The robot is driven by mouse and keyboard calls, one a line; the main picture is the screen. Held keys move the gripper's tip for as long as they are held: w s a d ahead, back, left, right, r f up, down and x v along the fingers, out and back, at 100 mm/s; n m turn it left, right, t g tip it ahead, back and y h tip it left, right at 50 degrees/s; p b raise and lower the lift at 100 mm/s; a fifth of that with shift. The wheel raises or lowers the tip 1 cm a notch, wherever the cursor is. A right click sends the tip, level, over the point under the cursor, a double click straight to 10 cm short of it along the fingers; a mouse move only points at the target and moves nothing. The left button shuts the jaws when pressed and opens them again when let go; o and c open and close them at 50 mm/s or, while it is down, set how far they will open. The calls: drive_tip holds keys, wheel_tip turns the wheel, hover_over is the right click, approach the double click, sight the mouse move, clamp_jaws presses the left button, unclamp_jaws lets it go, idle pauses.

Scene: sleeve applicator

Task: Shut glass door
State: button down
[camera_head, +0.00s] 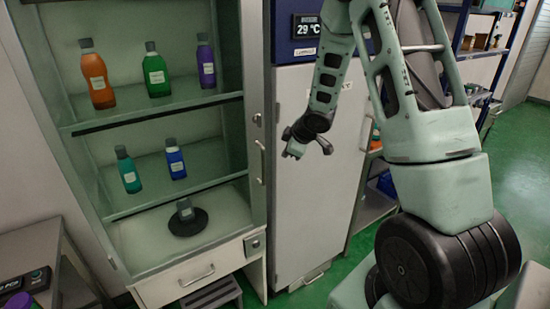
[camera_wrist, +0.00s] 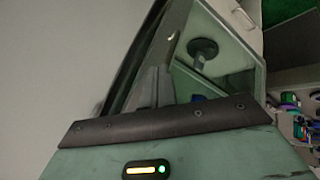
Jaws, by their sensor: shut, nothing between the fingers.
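The glass-door cabinet (camera_head: 255,60) stands at the left in the head view. Its bottle shelves show clearly, and a pale upright frame with a small handle (camera_head: 262,160) runs down its right side. I cannot tell how far the glass door stands from its frame. My gripper (camera_head: 293,151) is shut and empty, in front of the grey door right of the cabinet. It appears apart from the handle. In the wrist view, my gripper's green body fills the bottom, and part of the cabinet inside shows beyond its dark edge.
Orange (camera_head: 95,75), green (camera_head: 156,72) and purple (camera_head: 206,66) bottles stand on the top shelf. A grey cabinet (camera_head: 310,215) with a temperature display (camera_head: 307,26) stands to the right. A small step (camera_head: 212,295) is below the drawer (camera_head: 195,278). Green floor (camera_head: 515,180) is free at the right.

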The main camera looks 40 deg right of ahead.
drive_tip(key=s+d+r+p, duration=0.2)
drive_tip(key=s+r, duration=0.2)
drive_tip(key=r, duration=0.2)
drive_tip(key=shift+d+r, duration=0.15)
drive_tip(key=shift+d, duration=0.05)
drive_tip(key=s+a+f+m+g+b, duration=0.15)
drive_tip(key=a+b, duration=0.25)
drive_tip(key=a, duration=0.8)
drive_tip(key=s+a+f+n+g+b, duration=0.1)
drive_tip(key=s+a+f+b, duration=0.3)
drive_tip(key=a, duration=0.8)
drive_tip(key=s+a+f+g+b, duration=0.2)
drive_tip(key=s+a+b, duration=0.1)
drive_tip(key=s+a, duration=0.5)
drive_tip(key=s+a+f+g+y+b, duration=0.1)
drive_tip(key=s+a+f+g+b, duration=0.2)
drive_tip(key=s+a, duration=0.5)
drive_tip(key=s+b, duration=0.1)
drive_tip(key=s, duration=0.5)
drive_tip(key=shift+a, duration=0.35)
